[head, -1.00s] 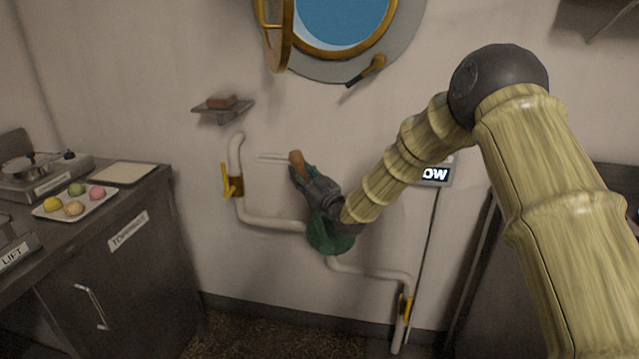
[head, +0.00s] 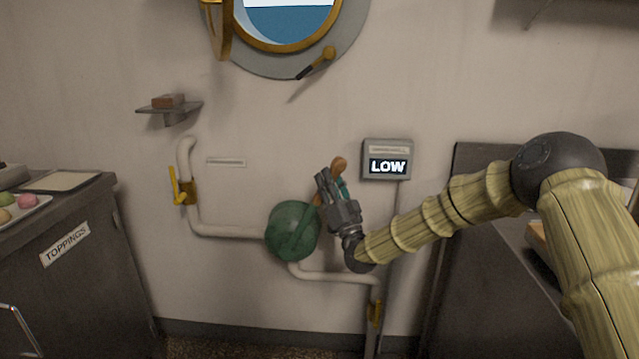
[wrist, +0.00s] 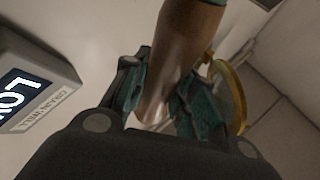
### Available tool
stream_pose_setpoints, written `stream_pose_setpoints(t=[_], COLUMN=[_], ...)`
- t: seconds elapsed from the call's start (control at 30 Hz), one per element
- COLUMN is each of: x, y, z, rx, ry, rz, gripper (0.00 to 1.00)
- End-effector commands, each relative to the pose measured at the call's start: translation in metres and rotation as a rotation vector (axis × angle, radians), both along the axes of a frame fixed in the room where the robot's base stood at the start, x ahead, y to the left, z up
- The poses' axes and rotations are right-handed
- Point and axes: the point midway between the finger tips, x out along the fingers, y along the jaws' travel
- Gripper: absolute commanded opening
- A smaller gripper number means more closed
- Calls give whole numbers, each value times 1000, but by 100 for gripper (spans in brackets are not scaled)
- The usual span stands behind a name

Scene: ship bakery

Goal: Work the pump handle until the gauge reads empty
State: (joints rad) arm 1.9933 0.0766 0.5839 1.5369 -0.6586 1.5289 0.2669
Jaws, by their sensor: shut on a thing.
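The green pump body (head: 291,232) is mounted on the wall between white pipes. Its handle ends in a brown wooden grip (head: 340,164), tilted up and to the right of the pump body. My gripper (head: 331,184) is shut on the pump handle near this grip. In the wrist view, the brown handle (wrist: 180,50) passes between the teal fingertips of my gripper (wrist: 160,100). The gauge (head: 387,165) on the wall, right of the handle, reads LOW. It also shows partly at the left of the wrist view (wrist: 28,92).
Yellow valve levers sit on the left pipe (head: 184,190) and lower right pipe (head: 375,312). A small shelf (head: 170,107) and a porthole (head: 290,25) are above. A toppings counter (head: 75,245) stands left, and another dark counter (head: 480,240) right.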

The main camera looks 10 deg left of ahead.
Motion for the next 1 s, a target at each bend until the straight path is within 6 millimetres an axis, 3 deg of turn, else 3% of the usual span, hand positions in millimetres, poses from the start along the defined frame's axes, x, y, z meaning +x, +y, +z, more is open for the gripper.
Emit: stream_pose_setpoints(t=[0.63, 0.67, 0.77, 1.0], x=[2, 2, 2, 1], y=[-18, -19, -19, -14], z=[-10, -10, -10, -9], rx=[57, 57, 56, 55], ry=[10, 10, 10, 7], rz=[-5, -5, -5, -1], gripper=[0, 30, 48, 50])
